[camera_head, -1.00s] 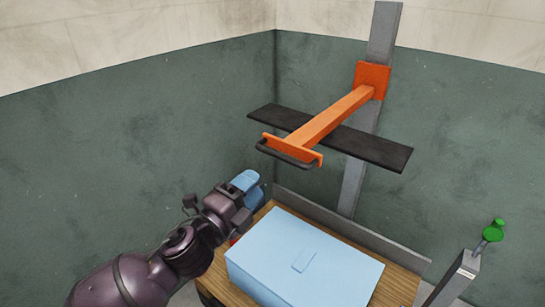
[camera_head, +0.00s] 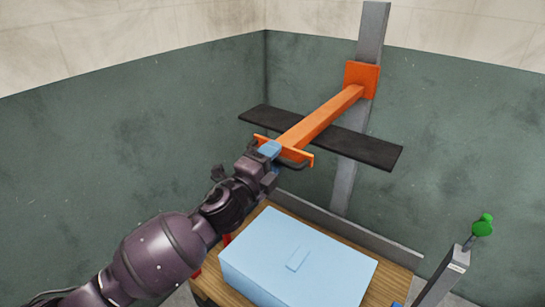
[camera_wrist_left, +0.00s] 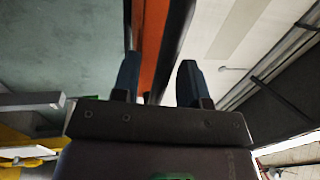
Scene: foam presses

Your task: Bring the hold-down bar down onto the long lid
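The hold-down bar is an orange arm (camera_head: 322,118) on a grey upright post, with a long black crosspiece (camera_head: 368,149) under it. It stands raised, well above the light blue long lid (camera_head: 325,258), which has a small raised tab on top. A dark handle (camera_head: 293,163) hangs at the bar's near end. My left gripper (camera_head: 271,151) is at that handle, and its blue fingers partly cover it. In the left wrist view the fingers (camera_wrist_left: 158,80) are apart, with the orange bar (camera_wrist_left: 152,40) showing between them. Whether they touch the handle I cannot tell. My right gripper is out of view.
The blue block stands on a wooden table (camera_head: 235,285) with a grey rail (camera_head: 350,228) behind it. A grey post (camera_head: 440,277) with a green knob (camera_head: 483,226) stands at the right. Green walls close the corner behind. The space between bar and lid is clear.

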